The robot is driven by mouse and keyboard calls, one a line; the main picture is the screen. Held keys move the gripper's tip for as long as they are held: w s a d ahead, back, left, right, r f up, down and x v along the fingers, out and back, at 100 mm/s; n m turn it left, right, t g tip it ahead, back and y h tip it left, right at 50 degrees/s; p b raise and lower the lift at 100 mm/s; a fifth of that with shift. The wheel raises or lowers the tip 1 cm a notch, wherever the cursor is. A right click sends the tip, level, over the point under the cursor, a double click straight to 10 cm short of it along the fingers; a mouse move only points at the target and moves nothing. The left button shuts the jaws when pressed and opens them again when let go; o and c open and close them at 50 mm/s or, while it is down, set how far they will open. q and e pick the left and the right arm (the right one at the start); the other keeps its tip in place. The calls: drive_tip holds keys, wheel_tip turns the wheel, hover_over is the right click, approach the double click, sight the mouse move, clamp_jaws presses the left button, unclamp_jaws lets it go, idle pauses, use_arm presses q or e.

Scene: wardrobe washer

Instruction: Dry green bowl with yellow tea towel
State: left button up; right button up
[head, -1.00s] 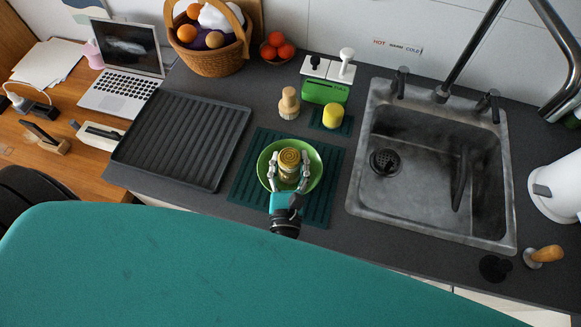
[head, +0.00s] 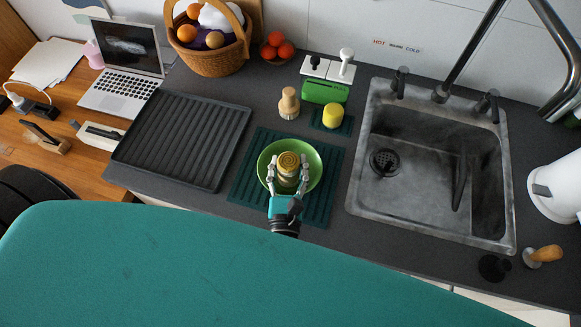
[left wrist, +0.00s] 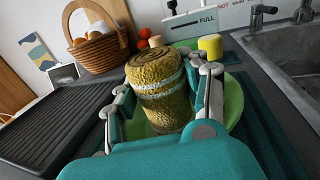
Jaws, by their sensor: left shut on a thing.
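The green bowl (head: 311,156) sits on a dark teal ribbed mat (head: 247,180) on the counter; its rim also shows in the left wrist view (left wrist: 234,100). The yellow tea towel (head: 289,161) is a rolled cylinder with pale stripes, standing upright in the bowl in the head view. My left gripper (head: 288,182) is shut on the towel, its fingers on either side of it, over the bowl. In the left wrist view the towel (left wrist: 158,90) hides part of the bowl. My right gripper is not in view.
A black ribbed drying tray (head: 182,138) lies left of the mat. A metal sink (head: 430,215) is at the right. A wooden brush (head: 289,103), a yellow sponge (head: 333,116) and a green box (head: 325,92) stand behind the bowl.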

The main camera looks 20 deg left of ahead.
use_arm(q)
drive_tip(key=shift+x, duration=1.15)
drive_tip(key=shift+d, duration=0.2)
drive_tip(key=shift+a+v, duration=0.1)
drive_tip(key=shift+v, duration=0.55)
drive_tip(key=shift+a+v, duration=0.15)
drive_tip(key=shift+v, duration=0.5)
drive_tip(key=shift+w, duration=0.1)
drive_tip(key=shift+d+x, duration=0.2)
drive_tip(key=shift+x, duration=1.05)
